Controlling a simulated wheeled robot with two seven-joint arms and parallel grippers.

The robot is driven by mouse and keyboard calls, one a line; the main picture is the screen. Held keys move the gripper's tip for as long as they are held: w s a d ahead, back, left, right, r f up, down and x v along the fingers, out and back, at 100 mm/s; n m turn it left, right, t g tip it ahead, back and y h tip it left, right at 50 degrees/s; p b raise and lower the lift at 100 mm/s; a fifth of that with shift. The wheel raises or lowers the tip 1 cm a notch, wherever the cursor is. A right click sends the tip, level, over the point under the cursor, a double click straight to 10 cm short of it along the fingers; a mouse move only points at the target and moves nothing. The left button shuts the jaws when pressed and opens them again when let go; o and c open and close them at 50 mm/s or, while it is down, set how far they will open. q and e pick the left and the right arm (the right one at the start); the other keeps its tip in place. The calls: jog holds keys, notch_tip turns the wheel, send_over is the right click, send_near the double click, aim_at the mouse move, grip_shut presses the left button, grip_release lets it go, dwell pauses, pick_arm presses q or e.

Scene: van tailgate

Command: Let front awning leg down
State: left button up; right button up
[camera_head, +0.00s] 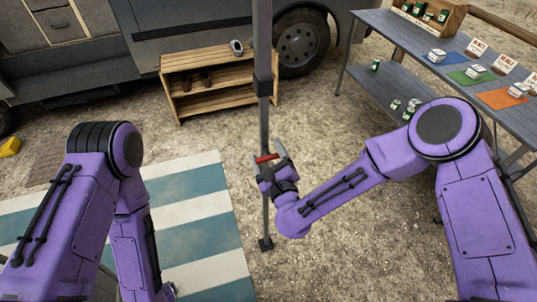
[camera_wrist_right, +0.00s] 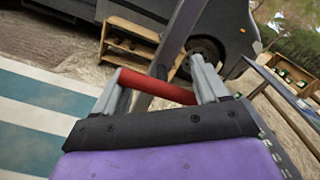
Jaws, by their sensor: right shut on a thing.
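The front awning leg (camera_head: 265,110) is a dark grey upright post running from the top edge of the head view down to a small dark foot (camera_head: 265,244). A dark collar sits partway up it. A red handle (camera_head: 266,158) is on the leg below the collar. My right gripper (camera_head: 271,160) is shut on this red handle. The right wrist view shows the red bar (camera_wrist_right: 155,87) between the two grey fingers, with the post behind it. I cannot tell whether the foot touches the ground.
A striped mat (camera_head: 205,215) lies left of the foot. A wooden shoe rack (camera_head: 215,78) stands behind the leg, before the van (camera_head: 190,30). A grey table (camera_head: 425,45) with jars, cards and a crate is at right. Gravel around the foot is clear.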

jog(key=o, duration=1.4)
jog(key=shift+c, duration=0.2)
jog(key=b+v, duration=0.2)
jog(key=v, duration=0.8)
jog(key=shift+s+b, duration=0.3)
jog(key=shift+d+r, duration=0.1)
